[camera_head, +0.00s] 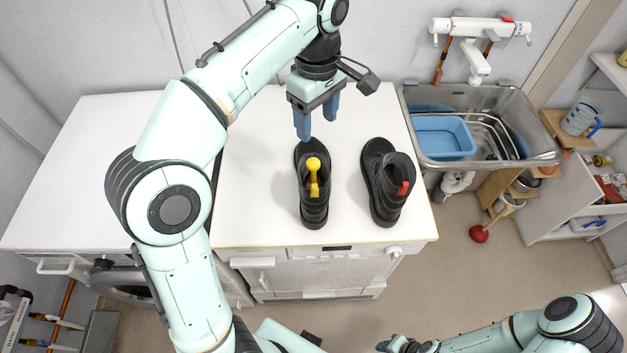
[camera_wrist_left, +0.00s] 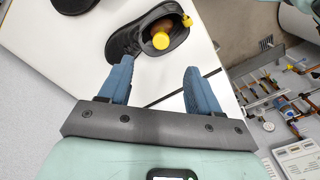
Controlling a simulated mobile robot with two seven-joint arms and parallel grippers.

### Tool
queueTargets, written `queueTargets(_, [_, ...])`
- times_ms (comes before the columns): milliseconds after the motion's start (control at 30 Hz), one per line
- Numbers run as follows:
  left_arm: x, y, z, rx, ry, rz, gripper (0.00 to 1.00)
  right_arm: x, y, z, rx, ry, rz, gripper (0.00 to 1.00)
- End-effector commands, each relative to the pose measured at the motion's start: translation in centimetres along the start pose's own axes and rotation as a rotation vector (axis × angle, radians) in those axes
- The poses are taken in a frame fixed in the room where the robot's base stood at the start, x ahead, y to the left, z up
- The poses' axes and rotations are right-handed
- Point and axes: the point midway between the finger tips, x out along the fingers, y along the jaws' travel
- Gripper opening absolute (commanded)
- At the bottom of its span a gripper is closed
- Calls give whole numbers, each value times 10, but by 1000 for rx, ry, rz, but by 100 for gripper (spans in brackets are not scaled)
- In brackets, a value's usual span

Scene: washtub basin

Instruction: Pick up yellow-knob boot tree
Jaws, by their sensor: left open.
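The yellow-knob boot tree (camera_head: 313,168) sits inside the left black boot (camera_head: 314,205) on the white counter. Its round knob sticks up from the boot's opening. In the left wrist view the yellow knob (camera_wrist_left: 160,40) shows in the opening of the boot (camera_wrist_left: 127,40), ahead of the fingers. My left gripper (camera_head: 317,118) is open and empty, with its blue fingers behind and above the boot's toe in the head view. It is apart from the knob. My right arm shows at the bottom right, and its gripper (camera_head: 392,345) is partly cut off by the frame's lower edge.
A second black boot (camera_head: 388,185) with a red part (camera_head: 403,188) in it stands to the right on the counter (camera_head: 255,225). A metal sink (camera_head: 418,105) with a blue basin (camera_head: 443,138) is further right. The counter's left part is clear.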

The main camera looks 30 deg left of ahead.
Motion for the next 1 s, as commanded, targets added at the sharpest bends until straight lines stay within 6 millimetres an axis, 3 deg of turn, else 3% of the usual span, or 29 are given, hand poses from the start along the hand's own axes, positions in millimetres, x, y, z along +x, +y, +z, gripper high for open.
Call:
queueTargets(100, [32,-3,0,-1,-2,-10,63,15,10,12,6,-16,6,36])
queueTargets(300, [63,-2,0,0,-2,-7,63,26,17,20,10,-26,9,36])
queueTargets(533, [78,-1,-2,0,-1,-5,63,30,18,21,10,-28,10,36])
queueTargets(800, [116,0,-7,1,-2,-6,63,39,23,26,12,-35,12,36])
queueTargets(1000, [122,1,-6,1,-1,-3,63,40,24,27,13,-35,12,36])
